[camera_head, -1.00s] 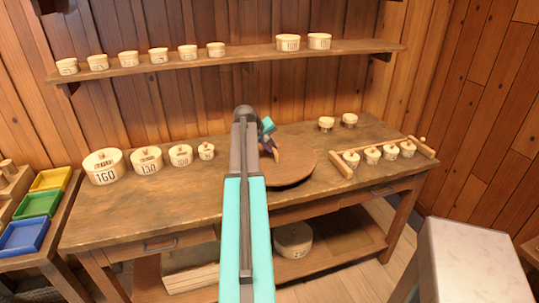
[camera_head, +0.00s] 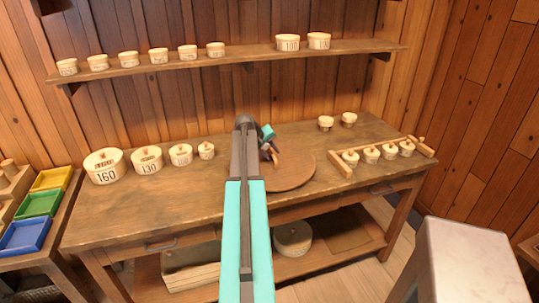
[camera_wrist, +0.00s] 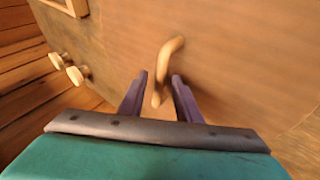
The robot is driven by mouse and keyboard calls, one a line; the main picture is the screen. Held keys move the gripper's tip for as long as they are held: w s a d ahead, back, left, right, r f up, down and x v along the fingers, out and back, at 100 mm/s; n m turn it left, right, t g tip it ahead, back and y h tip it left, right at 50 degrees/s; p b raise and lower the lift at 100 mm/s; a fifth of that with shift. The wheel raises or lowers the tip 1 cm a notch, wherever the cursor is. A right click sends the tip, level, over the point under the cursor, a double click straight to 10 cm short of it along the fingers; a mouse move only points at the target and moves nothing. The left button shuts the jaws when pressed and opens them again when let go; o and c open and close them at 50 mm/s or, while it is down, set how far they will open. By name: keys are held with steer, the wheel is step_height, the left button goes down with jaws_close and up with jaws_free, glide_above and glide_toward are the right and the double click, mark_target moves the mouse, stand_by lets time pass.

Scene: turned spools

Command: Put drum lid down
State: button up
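The drum lid (camera_head: 293,179) is a broad, round brown wooden disc. In the head view it lies flat at the front middle of the workbench, apparently resting on the top. In the wrist view the lid (camera_wrist: 240,60) fills much of the picture, with a curved pale wooden handle (camera_wrist: 169,62) standing on it. My gripper (camera_wrist: 159,76) has its two dark purple fingers apart, one on each side of the handle, with gaps visible. In the head view my gripper (camera_head: 276,156) is over the lid's left part, and my arm hides the lid's left edge.
The workbench (camera_head: 220,205) holds several lidded tubs at left, including a large one (camera_head: 104,166). A wooden rack (camera_head: 341,168) with small lidded pots stands right of the lid, two small tubs behind it. A round box (camera_head: 293,238) sits on the lower shelf.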

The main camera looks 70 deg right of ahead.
steer(key=shift+r, duration=0.15)
steer(key=b+v, duration=0.2)
steer(key=v, duration=1)
stand_by(0.3)
stand_by(0.8)
